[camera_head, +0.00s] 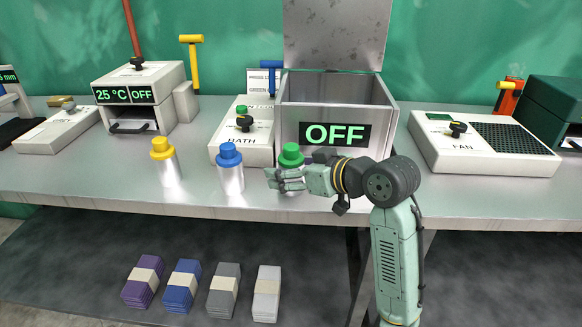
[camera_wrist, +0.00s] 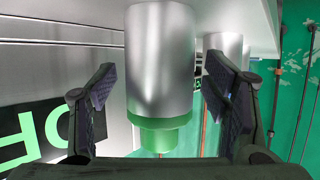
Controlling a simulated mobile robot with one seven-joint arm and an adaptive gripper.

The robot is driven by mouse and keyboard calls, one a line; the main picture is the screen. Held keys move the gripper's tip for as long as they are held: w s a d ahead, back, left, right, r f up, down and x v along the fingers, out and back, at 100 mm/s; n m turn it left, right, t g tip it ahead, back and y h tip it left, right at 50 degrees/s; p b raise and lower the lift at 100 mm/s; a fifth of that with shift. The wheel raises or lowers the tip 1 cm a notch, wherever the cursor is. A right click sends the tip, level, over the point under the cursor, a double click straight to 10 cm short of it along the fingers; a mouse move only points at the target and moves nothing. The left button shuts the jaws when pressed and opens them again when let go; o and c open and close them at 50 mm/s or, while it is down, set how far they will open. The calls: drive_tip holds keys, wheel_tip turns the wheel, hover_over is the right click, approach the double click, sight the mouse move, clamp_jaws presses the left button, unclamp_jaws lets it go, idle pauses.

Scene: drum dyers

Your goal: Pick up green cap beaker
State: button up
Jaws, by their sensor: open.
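The green cap beaker is a silver cylinder with a green cap (camera_head: 291,155), standing upright on the bench in front of the box marked OFF. In the head view my gripper (camera_head: 272,180) is level with its body and hides much of it. In the wrist view, which is upside down, the beaker (camera_wrist: 160,70) lies between my two open fingers (camera_wrist: 160,92). A gap shows on each side, so neither finger visibly touches it. A blue cap beaker (camera_head: 230,168) and a yellow cap beaker (camera_head: 165,162) stand to the left.
The open-lidded metal box (camera_head: 390,115) is right behind the green cap beaker. The BATH unit (camera_head: 228,150) is behind the blue cap beaker, and the FAN unit (camera_head: 460,160) is at the right. The bench front (camera_head: 120,192) is clear at left. Folded cloth stacks (camera_head: 183,287) lie below.

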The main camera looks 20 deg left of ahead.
drive_tip(key=shift+a, duration=0.1)
drive_tip(key=c, duration=1.3)
drive_tip(key=shift+c, duration=0.7)
drive_tip(key=shift+r, duration=0.1)
